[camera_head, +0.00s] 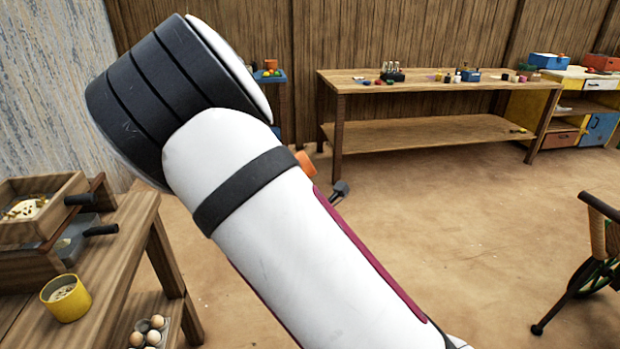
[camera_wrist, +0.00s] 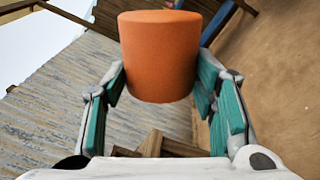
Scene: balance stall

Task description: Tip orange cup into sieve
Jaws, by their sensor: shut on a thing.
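The orange cup (camera_wrist: 160,55) is between the teal-padded fingers of my gripper (camera_wrist: 160,85) in the wrist view, and my gripper is shut on it. The cup's mouth and contents do not show. In the head view, a small part of the orange cup (camera_head: 306,163) shows past my white arm, which hides the rest. A wooden-framed box with a dark handle, which looks like the sieve (camera_head: 68,188), sits at the left on a workbench. Pale matter and small lumps lie in it. The cup is well apart from it.
A long table (camera_head: 430,82) with small items stands at the back. Open floor lies between.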

